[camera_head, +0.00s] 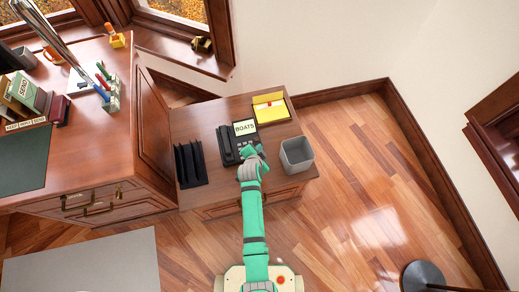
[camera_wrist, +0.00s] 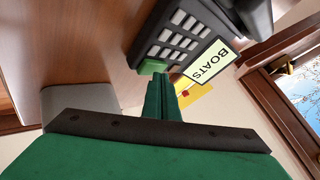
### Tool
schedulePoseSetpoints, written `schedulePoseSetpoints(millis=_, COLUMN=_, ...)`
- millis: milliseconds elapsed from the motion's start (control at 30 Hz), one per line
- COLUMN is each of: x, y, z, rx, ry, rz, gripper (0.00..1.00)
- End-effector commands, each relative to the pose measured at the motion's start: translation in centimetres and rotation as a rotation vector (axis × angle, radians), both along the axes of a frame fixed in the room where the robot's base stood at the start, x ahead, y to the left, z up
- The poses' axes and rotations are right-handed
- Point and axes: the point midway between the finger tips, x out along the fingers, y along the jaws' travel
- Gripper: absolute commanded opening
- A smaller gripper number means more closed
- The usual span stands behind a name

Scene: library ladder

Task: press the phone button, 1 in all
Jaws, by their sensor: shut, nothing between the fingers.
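The black desk phone (camera_head: 227,143) stands on the low wooden cabinet, with a "BOATS" card (camera_head: 245,128) at its far side. In the wrist view the phone (camera_wrist: 192,12) shows its grey keypad, with a green button (camera_wrist: 152,67) at the keypad's near corner. My gripper (camera_head: 257,151) is over the near right part of the phone and hides some of it. In the wrist view my gripper's green fingers (camera_wrist: 163,82) are shut and empty, their tips very close to the green button. I cannot tell whether they touch it.
A grey bin (camera_head: 297,155) stands just right of the gripper. A black file rack (camera_head: 190,165) is left of the phone, and a yellow note box (camera_head: 270,108) is behind it. The larger desk (camera_head: 75,140) stands to the left.

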Motion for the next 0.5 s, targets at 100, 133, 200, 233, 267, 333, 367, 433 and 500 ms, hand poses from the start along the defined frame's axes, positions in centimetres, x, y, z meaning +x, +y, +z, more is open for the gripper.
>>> schedulePoseSetpoints(millis=100, x=-0.01, y=-0.02, z=0.59, rx=0.0, ry=0.0, rz=0.0, gripper=0.0)
schedulePoseSetpoints(millis=133, x=-0.01, y=-0.01, z=0.75, rx=0.0, ry=0.0, rz=0.0, gripper=0.0)
schedulePoseSetpoints(millis=200, x=-0.01, y=-0.01, z=1.06, rx=0.0, ry=0.0, rz=0.0, gripper=0.0)
schedulePoseSetpoints(millis=233, x=-0.01, y=0.0, z=1.13, rx=0.0, ry=0.0, rz=0.0, gripper=0.0)
schedulePoseSetpoints(millis=267, x=-0.01, y=0.0, z=1.17, rx=0.0, ry=0.0, rz=0.0, gripper=0.0)
schedulePoseSetpoints(millis=333, x=-0.01, y=0.0, z=1.19, rx=0.0, ry=0.0, rz=0.0, gripper=0.0)
schedulePoseSetpoints(millis=367, x=-0.01, y=0.0, z=1.19, rx=0.0, ry=0.0, rz=0.0, gripper=0.0)
schedulePoseSetpoints(millis=433, x=-0.01, y=0.01, z=1.18, rx=0.0, ry=0.0, rz=0.0, gripper=0.0)
schedulePoseSetpoints(millis=500, x=-0.01, y=0.01, z=1.18, rx=0.0, ry=0.0, rz=0.0, gripper=0.0)
